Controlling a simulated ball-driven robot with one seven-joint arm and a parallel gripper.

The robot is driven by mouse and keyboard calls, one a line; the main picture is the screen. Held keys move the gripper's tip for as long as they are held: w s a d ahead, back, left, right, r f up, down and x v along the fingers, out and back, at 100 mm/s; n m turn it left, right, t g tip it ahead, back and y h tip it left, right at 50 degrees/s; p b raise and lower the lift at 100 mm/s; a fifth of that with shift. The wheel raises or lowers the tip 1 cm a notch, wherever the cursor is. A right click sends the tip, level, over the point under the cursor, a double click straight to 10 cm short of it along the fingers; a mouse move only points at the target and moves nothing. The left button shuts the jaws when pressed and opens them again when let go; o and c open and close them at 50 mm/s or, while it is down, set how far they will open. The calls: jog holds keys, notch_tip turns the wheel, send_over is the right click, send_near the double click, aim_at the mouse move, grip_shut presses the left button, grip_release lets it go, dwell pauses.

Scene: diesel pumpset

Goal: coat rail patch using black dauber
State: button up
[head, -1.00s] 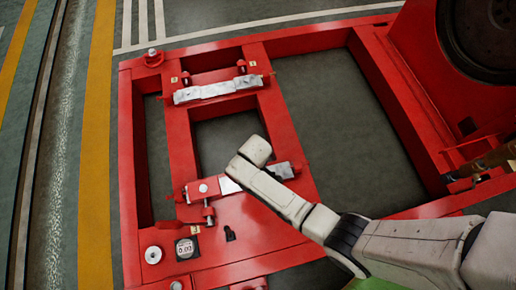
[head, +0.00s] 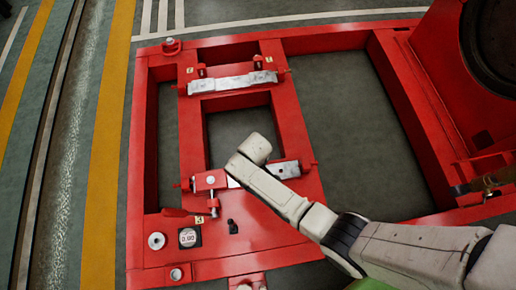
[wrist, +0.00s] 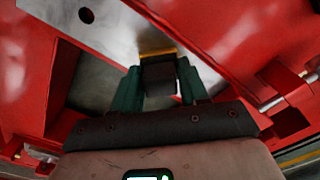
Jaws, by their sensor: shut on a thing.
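In the wrist view my gripper (wrist: 160,88), with dark green fingers, is shut on a small black block, which looks like the black dauber (wrist: 159,72). A thin yellow-brown edge shows just beyond the block. A pale metal rail plate (wrist: 85,45) with a round hole lies under and beside it. I cannot tell whether the block touches the metal, and no separate patch is clearly marked. In the head view the near metal rail (head: 286,169) is partly covered by my arm, which hides the fingers and the dauber.
The red frame (head: 306,115) surrounds open bays showing grey floor. A far metal rail (head: 232,83) crosses the frame. A small gauge (head: 189,237), a round metal fitting (head: 156,241) and a red-handled clamp (head: 180,212) sit near the front left. A large dark wheel stands at upper right.

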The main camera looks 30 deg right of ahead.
jog(key=shift+w+a+r, duration=0.1)
jog(key=shift+w+a, duration=0.1)
jog(key=shift+a, duration=0.25)
jog(key=shift+w+a, duration=0.1)
jog(key=shift+a, duration=0.05)
jog(key=shift+w+a, duration=0.1)
jog(key=shift+a, duration=0.25)
jog(key=shift+w+a, duration=0.1)
jog(key=shift+w+a+f, duration=0.1)
jog(key=shift+w+a, duration=0.05)
jog(key=shift+a, duration=0.25)
jog(key=shift+w+a+f, duration=0.1)
jog(key=shift+w+a, duration=0.05)
jog(key=shift+a, duration=0.25)
jog(key=shift+w+a+r, duration=0.1)
jog(key=shift+w+a, duration=0.1)
jog(key=shift+a, duration=0.3)
jog(key=shift+w+a+r, duration=0.1)
jog(key=shift+w+a, duration=0.05)
jog(key=shift+a, duration=0.3)
jog(key=shift+w+a+f+b, duration=0.1)
jog(key=shift+w+a+b, duration=0.2)
jog(key=shift+a, duration=0.2)
jog(key=shift+s, duration=0.1)
